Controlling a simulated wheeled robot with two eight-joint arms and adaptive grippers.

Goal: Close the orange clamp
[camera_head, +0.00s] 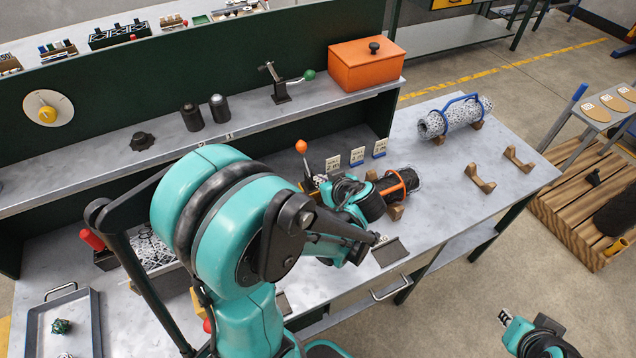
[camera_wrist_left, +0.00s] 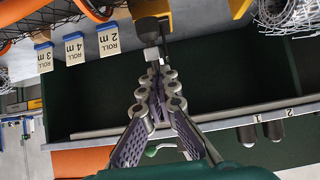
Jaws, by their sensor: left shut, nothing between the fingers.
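The orange-knobbed clamp (camera_head: 302,148) stands on the workbench in the head view, its lever upright with the orange ball on top. Its base is partly hidden by my left arm. My left gripper (camera_wrist_left: 155,72) is shut and empty in the wrist view, its fingertips together near a dark block on a yellow part (camera_wrist_left: 151,22). I cannot tell whether they touch it. In the head view the left fingers are mostly hidden behind the wrist, close beside the clamp. My right gripper (camera_head: 505,318) is at the lower right, away from the bench; its jaw opening is unclear.
A dark roll with an orange band (camera_head: 400,184) lies just right of my left wrist. Roll label cards (camera_head: 357,156) stand behind it. A green-handled clamp (camera_head: 282,90) and an orange box (camera_head: 366,66) are on the shelf. A white mesh roll (camera_head: 436,124) rests on supports at right.

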